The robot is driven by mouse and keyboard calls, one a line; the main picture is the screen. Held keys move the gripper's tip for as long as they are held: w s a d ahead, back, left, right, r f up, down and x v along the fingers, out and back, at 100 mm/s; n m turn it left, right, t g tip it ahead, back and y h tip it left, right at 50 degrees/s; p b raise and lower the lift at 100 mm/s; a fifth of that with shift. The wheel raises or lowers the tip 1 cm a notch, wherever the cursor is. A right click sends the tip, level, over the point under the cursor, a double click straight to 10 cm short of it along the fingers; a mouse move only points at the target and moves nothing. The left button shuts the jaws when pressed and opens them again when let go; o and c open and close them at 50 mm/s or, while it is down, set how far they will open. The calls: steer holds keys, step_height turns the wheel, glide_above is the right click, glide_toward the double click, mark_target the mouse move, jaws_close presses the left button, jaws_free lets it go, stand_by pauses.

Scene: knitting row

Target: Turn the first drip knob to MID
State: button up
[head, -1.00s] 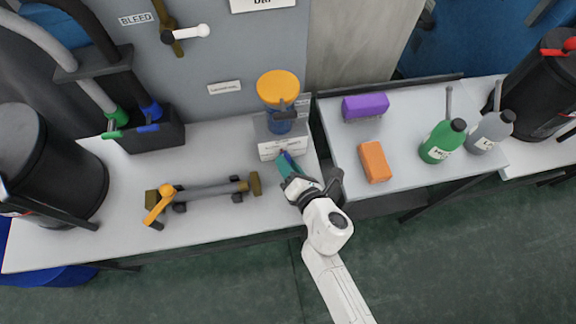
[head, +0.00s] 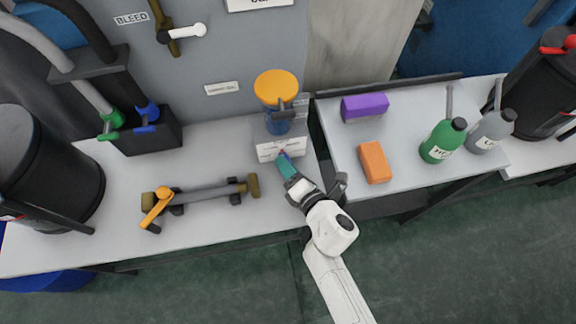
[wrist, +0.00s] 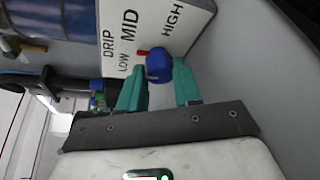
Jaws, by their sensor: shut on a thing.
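The blue drip knob (wrist: 158,66) with a red pointer is on a white label panel (wrist: 118,30) marked DRIP, LOW, MID and HIGH in the wrist view. The red pointer points to the picture's left, between LOW and MID. My gripper (wrist: 159,82) has its teal fingers on either side of the knob and is shut on it. In the head view, the white-fronted drip box (head: 270,156) sits under a blue cup with a yellow top (head: 277,87). My gripper (head: 285,164) reaches its front, hiding most of the knob.
A brown-ended bar with an orange lever (head: 158,203) lies left of the box. A second table at right holds a purple block (head: 364,108), an orange block (head: 375,162), a green bottle (head: 441,142) and a grey bottle (head: 490,131). A gap separates the tables.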

steer(key=o, duration=1)
steer(key=shift+o, duration=0.2)
steer(key=p+v, duration=0.1)
steer(key=v, duration=0.9)
steer(key=shift+s+d+r+p, duration=0.15)
steer(key=shift+s+d+p, duration=0.15)
